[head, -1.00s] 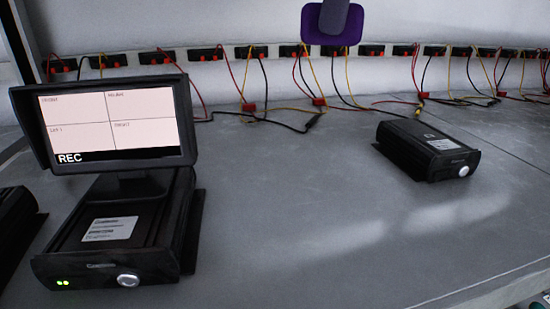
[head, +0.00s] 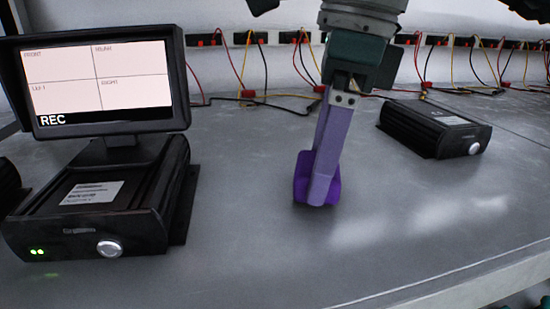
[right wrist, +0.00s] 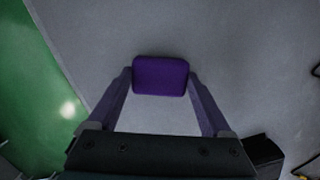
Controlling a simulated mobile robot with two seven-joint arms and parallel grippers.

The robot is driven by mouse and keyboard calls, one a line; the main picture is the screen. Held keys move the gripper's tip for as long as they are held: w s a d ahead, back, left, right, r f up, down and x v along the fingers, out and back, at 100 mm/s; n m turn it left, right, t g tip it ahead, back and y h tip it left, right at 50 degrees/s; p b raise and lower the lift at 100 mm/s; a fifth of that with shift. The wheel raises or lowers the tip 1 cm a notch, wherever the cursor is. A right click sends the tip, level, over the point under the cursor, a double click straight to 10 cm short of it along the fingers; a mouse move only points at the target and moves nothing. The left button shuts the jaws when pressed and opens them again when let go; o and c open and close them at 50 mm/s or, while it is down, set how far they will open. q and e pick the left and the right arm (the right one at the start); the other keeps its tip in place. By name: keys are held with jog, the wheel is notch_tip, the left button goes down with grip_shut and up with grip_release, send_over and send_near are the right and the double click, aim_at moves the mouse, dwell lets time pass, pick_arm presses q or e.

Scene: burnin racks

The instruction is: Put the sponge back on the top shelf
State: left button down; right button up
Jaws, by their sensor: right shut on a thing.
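The purple sponge (head: 302,182) is between the fingers of my right gripper (head: 322,184), low over the bare middle of the grey shelf (head: 250,235). I cannot tell whether its underside touches the shelf. The right gripper points down and is shut on the sponge; its near finger hides part of it. In the right wrist view the sponge (right wrist: 160,76) sits between the two fingertips, with the grey surface behind it. My left gripper is not in view.
A black box (head: 95,205) with a monitor (head: 98,85) on it stands at the left. Another black box (head: 435,128) lies at the right. Coloured cables and sockets (head: 455,42) run along the back. The shelf between the boxes is clear.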

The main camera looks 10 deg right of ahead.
jog(key=shift+f, duration=0.2)
jog(key=shift+f, duration=0.25)
jog(key=o, duration=1)
jog(key=shift+r, duration=0.1)
jog(key=shift+r+p, duration=0.4)
jog(key=shift+r, duration=0.1)
jog(key=r+p, duration=0.1)
jog(key=r, duration=0.2)
jog(key=d+r+p, duration=0.1)
jog(key=r+p, duration=0.1)
jog(key=r, duration=0.2)
jog(key=r+p, duration=0.1)
jog(key=r, duration=0.3)
jog(key=shift+s+d+r, duration=0.1)
jog(key=shift+s+d, duration=0.2)
jog(key=shift+d, duration=0.1)
